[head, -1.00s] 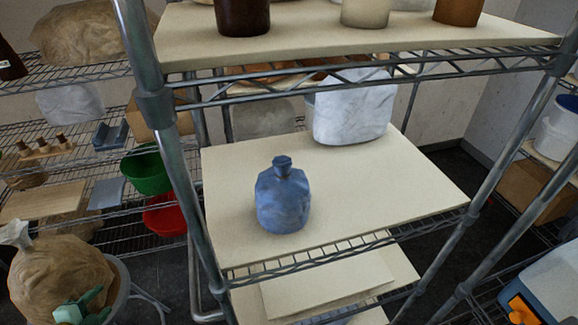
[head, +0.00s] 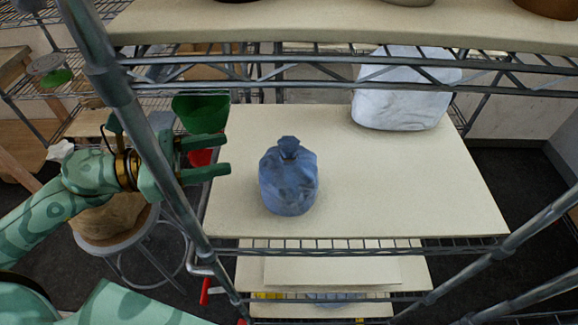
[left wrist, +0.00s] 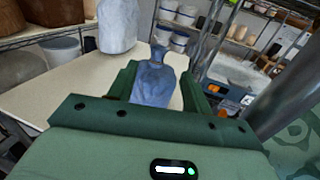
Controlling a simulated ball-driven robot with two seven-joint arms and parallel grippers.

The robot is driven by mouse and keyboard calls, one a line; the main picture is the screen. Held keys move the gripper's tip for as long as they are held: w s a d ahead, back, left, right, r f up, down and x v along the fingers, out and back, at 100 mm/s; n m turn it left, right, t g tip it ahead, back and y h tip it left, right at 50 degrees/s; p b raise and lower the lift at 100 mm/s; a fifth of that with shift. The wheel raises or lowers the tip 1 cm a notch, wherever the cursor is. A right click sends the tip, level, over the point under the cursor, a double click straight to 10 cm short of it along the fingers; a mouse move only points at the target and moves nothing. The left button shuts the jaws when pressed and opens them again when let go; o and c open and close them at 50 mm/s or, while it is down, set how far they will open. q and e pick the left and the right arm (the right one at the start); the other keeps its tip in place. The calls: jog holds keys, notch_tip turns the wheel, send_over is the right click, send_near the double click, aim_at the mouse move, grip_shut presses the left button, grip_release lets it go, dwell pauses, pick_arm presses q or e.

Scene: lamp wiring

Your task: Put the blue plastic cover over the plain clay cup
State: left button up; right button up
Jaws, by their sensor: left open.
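A blue plastic cover (head: 288,180), bag-like and gathered into a knot at the top, stands upright on the middle shelf board (head: 400,200). Whether anything is under it is hidden. My left gripper (head: 220,156) is open and empty, to the left of the cover and apart from it, by the front left shelf post. In the left wrist view the blue cover (left wrist: 153,84) shows beyond and between the open fingers (left wrist: 158,92). I cannot pick out a plain clay cup; only the lower parts of vessels show on the upper board. My right gripper is not in view.
The front left metal post (head: 160,165) stands close to my left gripper. The upper board (head: 330,28) and its wire edge hang above. A white wrapped bundle (head: 400,100) stands at the back right. The board's right half in front of it is clear.

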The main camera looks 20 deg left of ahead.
pick_arm(q)
jog(key=p, duration=0.3)
send_near(290, 143)
jog(key=x, duration=0.4)
jog(key=shift+w+d+r, duration=0.3)
jog(key=shift+d, duration=0.05)
jog(key=p+x, duration=0.2)
jog(key=x, duration=0.2)
jog(key=shift+w+d+f, duration=0.1)
jog(key=shift+d+f, duration=0.05)
jog(key=shift+d, duration=0.1)
jog(key=shift+w+d+f, duration=0.2)
jog(key=shift+d, duration=0.1)
grip_shut()
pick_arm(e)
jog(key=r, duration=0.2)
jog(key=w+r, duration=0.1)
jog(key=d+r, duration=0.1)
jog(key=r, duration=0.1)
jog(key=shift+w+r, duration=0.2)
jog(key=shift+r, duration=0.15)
